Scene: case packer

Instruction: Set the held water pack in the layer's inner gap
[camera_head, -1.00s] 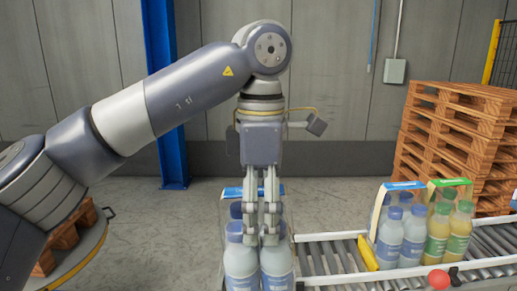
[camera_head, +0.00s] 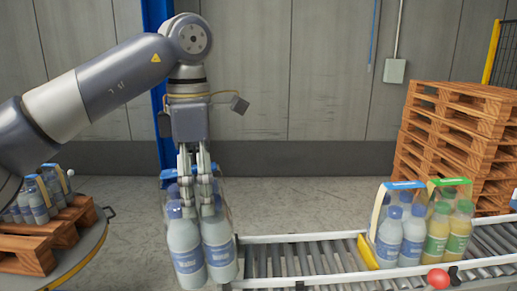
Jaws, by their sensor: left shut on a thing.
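My left gripper (camera_head: 195,193) points down and is shut on a water pack (camera_head: 188,246) of blue-capped bottles. The pack hangs upright in front of the conveyor's left end. The layer (camera_head: 33,203) of blue-capped water packs stands on a wooden pallet (camera_head: 24,247) at the far left, partly hidden by my left arm. The held pack is to the right of that pallet and apart from it. The layer's inner gap cannot be made out from here. My right gripper is not in view.
A roller conveyor (camera_head: 300,261) runs at the right, with a yellow stop (camera_head: 367,252). On it stand a water pack (camera_head: 401,236) and a pack of green-capped yellow bottles (camera_head: 448,233). Empty pallets (camera_head: 450,140) are stacked behind. A round turntable rim (camera_head: 90,252) surrounds the left pallet.

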